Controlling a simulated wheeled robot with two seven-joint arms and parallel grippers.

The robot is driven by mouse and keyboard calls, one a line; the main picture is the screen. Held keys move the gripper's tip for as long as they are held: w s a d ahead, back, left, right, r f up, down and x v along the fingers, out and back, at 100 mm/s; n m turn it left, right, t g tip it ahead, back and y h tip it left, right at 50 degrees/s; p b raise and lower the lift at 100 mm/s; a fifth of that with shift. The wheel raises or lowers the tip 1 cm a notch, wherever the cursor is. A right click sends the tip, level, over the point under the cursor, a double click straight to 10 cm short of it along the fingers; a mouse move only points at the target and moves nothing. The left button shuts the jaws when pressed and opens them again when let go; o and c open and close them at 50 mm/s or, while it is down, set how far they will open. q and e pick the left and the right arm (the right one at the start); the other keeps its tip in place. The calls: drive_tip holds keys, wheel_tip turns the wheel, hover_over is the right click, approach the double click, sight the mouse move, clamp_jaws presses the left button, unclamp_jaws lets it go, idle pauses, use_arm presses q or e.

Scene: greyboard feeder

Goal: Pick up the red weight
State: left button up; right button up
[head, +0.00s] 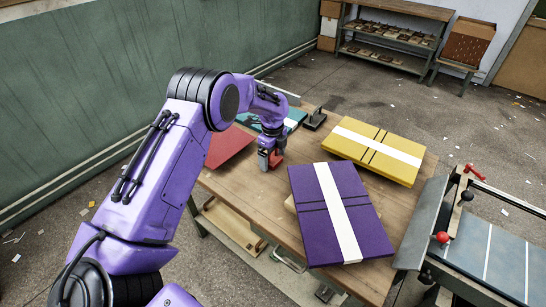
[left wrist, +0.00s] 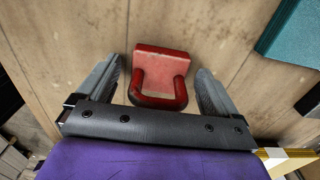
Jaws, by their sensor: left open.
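The red weight (left wrist: 162,64) is a red block with a loop handle. It sits on the wooden table (head: 222,184). In the left wrist view the weight lies between the two fingers of my left gripper (left wrist: 160,88), with a gap on each side, so the gripper is open around it. In the head view my left gripper (head: 269,160) is down at the table and hides most of the weight (head: 277,160). My right gripper is in neither view.
A purple stack (head: 310,214) and a yellow stack (head: 402,165) with white bands lie on the table to the right. A red board (head: 226,147) lies left of the gripper, and a teal stack (head: 291,120) behind it. A feeder machine (head: 500,262) stands at the right.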

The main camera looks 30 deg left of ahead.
use_arm(q)
drive_tip(key=shift+s+f, duration=0.1)
drive_tip(key=c, duration=1.6)
